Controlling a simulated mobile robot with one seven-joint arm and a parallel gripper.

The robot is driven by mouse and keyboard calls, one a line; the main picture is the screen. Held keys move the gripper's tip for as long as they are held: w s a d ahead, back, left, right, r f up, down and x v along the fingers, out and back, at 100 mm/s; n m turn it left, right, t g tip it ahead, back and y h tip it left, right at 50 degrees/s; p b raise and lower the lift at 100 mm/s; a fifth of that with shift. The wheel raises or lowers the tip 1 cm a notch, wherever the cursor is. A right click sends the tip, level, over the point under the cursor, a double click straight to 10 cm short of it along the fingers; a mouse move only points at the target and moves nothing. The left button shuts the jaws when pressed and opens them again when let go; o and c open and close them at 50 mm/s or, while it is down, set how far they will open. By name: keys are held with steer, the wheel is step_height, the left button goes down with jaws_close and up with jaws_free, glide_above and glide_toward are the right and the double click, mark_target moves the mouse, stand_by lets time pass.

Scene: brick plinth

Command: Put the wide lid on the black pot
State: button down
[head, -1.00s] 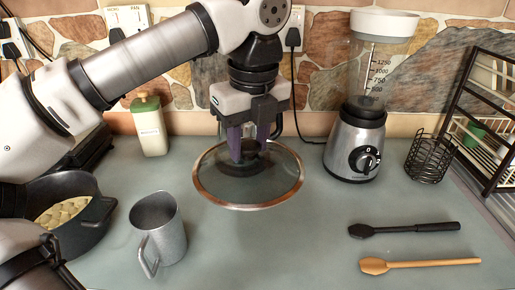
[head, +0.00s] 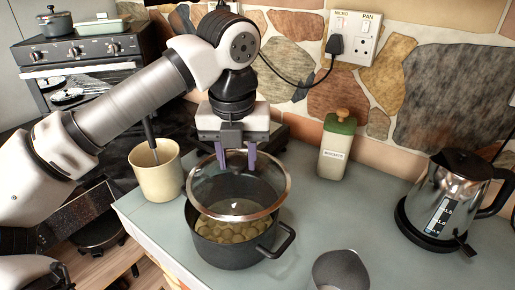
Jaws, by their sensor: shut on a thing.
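The wide glass lid (head: 240,218) with a copper-coloured rim is in my gripper (head: 236,163), whose two purple fingers are shut on its knob; the knob itself is mostly hidden. The black pot (head: 235,252) stands on the counter below, with round pale food in it and a handle at its right. The lid hangs over the pot, its near rim crossing the pot's opening, so the food shows through the glass and in front of it. The lid looks raised above the pot's rim; the exact gap is hard to tell.
A beige utensil jar (head: 155,170) stands close to the pot's left. A green-topped canister (head: 337,148) is behind right, a grey metal mug (head: 340,272) at front right and a kettle (head: 455,200) far right. The counter's left edge is near the pot.

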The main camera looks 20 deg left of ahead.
mark_target(229, 169)
steer(key=shift+a, duration=0.9)
steer(key=shift+f, duration=0.2)
steer(key=shift+f+b, duration=1)
steer(key=shift+f, duration=0.85)
steer(key=shift+b, duration=0.5)
steer(key=shift+f+b, duration=0.85)
steer(key=shift+b, duration=0.1)
steer(key=shift+f+b, duration=0.6)
steer(key=shift+f, duration=0.05)
steer(key=c, duration=0.8)
jaws_free()
steer(key=shift+c, duration=0.2)
steer(key=shift+r, duration=0.1)
